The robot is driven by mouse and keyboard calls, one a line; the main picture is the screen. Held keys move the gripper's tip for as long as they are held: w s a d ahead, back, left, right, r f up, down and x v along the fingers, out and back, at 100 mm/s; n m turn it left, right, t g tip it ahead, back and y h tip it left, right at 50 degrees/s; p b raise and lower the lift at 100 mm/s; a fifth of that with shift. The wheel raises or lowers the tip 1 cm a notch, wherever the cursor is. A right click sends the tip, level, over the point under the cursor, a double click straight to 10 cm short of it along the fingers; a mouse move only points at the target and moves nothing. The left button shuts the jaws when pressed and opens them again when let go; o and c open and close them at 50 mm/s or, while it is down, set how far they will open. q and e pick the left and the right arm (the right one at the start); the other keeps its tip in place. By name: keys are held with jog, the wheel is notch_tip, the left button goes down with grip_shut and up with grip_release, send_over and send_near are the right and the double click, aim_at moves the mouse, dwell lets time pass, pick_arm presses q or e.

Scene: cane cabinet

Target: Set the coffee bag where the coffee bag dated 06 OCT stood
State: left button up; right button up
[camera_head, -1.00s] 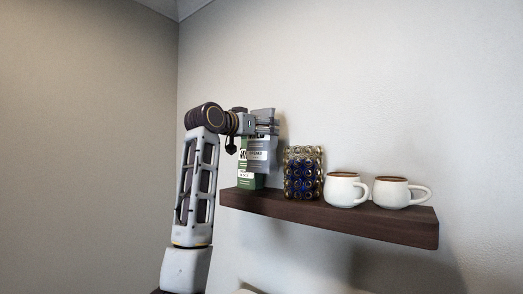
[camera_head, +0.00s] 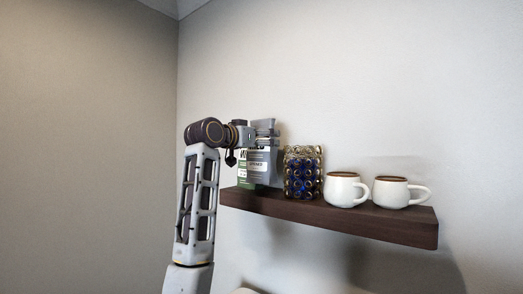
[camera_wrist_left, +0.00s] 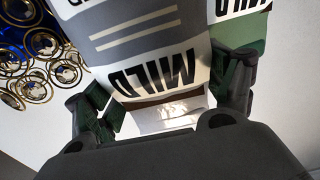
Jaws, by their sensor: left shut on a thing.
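My left gripper (camera_head: 264,133) is shut on a grey coffee bag (camera_head: 263,168) and holds it by the top over the dark shelf (camera_head: 330,216). The bag is upright and its lower end is at about shelf level; I cannot tell if it touches. A green and white coffee bag (camera_head: 243,172) stands on the shelf just left of it, partly covered by it. In the left wrist view the grey bag (camera_wrist_left: 150,28) shows "MILD" upside down, with the green bag (camera_wrist_left: 242,32) behind at the right. No date is readable. My right gripper is out of view.
A studded blue and gold glass holder (camera_head: 303,173) stands close to the right of the grey bag. Two white mugs (camera_head: 345,190) (camera_head: 393,193) stand further right on the shelf. The wall is close behind.

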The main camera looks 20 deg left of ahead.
pick_arm(q)
jog(key=shift+f, duration=1.7)
jog(key=o, duration=1.7)
jog(key=shift+c, duration=0.2)
jog(key=shift+r+p, duration=0.1)
jog(key=shift+p, duration=0.2)
jog(key=shift+s+a+b, duration=0.2)
jog(key=shift+s+b, duration=0.15)
jog(key=shift+s, duration=0.2)
jog(key=b, duration=0.4)
send_near(257, 149)
jog(key=shift+w+r, duration=0.1)
jog(key=shift+w, duration=0.05)
